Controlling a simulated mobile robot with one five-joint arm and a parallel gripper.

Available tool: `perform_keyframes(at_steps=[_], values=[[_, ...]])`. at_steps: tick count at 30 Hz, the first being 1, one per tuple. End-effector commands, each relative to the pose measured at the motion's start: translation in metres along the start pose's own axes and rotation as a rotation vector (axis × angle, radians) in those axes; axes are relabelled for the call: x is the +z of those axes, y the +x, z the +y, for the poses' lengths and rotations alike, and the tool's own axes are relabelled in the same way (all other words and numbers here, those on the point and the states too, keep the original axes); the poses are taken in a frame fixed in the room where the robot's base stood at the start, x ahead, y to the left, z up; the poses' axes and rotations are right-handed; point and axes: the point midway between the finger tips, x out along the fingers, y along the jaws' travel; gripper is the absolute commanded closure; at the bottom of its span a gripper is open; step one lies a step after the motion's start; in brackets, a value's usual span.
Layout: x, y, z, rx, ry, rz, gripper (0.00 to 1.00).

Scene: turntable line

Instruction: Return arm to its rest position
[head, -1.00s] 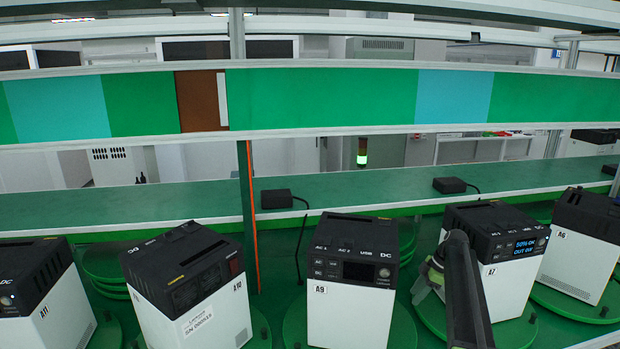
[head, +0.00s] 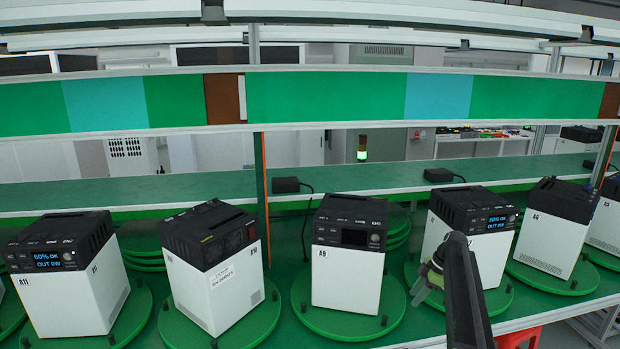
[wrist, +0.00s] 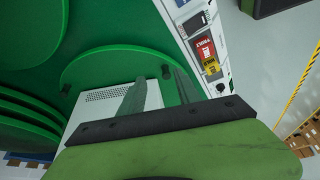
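My arm (head: 466,295), dark and narrow, rises from the bottom edge right of centre in the head view. My gripper (head: 424,284), with green parts, is at its upper end, in front of the white-and-black unit A7 (head: 452,240). I cannot tell from the head view whether it touches anything. In the wrist view, two grey-green fingers of my gripper (wrist: 160,80) stand apart with nothing visible between them. Behind them are a green turntable disc (wrist: 100,62) and a white vented surface (wrist: 92,112).
Several similar units stand on green discs along the line, including A9 (head: 346,275) and A11 (head: 68,295). A green shelf (head: 150,190) runs behind them, with small black boxes (head: 286,185). A red object (head: 520,337) shows at lower right.

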Motion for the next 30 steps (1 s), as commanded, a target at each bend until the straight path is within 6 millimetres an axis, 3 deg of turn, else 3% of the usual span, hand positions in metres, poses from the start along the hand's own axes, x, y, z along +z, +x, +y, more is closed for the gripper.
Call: perform_keyframes(at_steps=[4, 8, 14, 20, 24, 27, 30], values=[[-0.031, 0.013, -0.003, -0.015, -0.036, 0.000, 0.60], [-0.061, 0.026, -0.020, -0.030, -0.072, -0.006, 0.60], [-0.107, 0.049, -0.072, -0.057, -0.111, -0.047, 0.60], [-0.143, 0.069, -0.149, -0.067, 0.012, -0.126, 0.60], [-0.157, 0.079, -0.229, -0.034, 0.263, -0.220, 0.60], [-0.151, 0.080, -0.284, 0.034, 0.538, -0.289, 0.60], [-0.133, 0.074, -0.319, 0.127, 0.849, -0.333, 0.60]])
